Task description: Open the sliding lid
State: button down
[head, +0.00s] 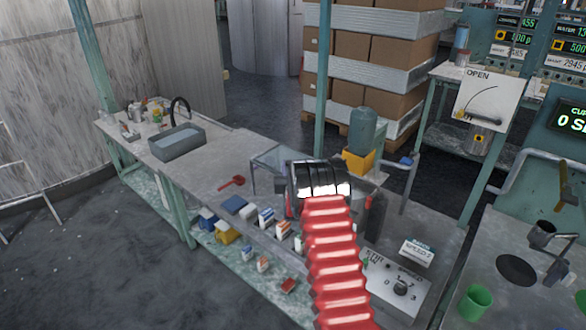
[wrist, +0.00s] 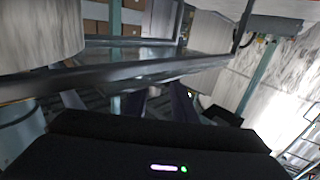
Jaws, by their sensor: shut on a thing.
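The sliding lid (head: 272,158) looks like a clear glass panel in a grey metal frame, behind and left of my gripper in the head view. In the wrist view a glass pane (wrist: 160,62) shows beyond a dark frame bar that crosses the picture. My gripper (head: 318,180) is at the frame, its black body hiding its fingertips in the head view. In the wrist view the dark fingers (wrist: 165,102) are close to the bar. The gripper is shut on part of the lid, though the exact contact is blurred. How far the lid is open cannot be told.
A red tool (head: 232,182) lies on the bench left of the frame. Small boxes (head: 266,217) sit along the front shelf. A green cylinder (head: 363,130) over a yellow base stands behind right. A speed-dial box (head: 400,287) is at front right. The bench near the sink (head: 178,142) has clear room.

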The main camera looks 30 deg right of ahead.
jog(key=shift+a, duration=0.1)
jog(key=c, duration=1.5)
grip_release()
jog(key=shift+o, duration=0.2)
jog(key=shift+s, duration=0.1)
jog(key=v, duration=1.3)
jog(key=shift+s, duration=0.25)
jog(key=shift+a, duration=0.1)
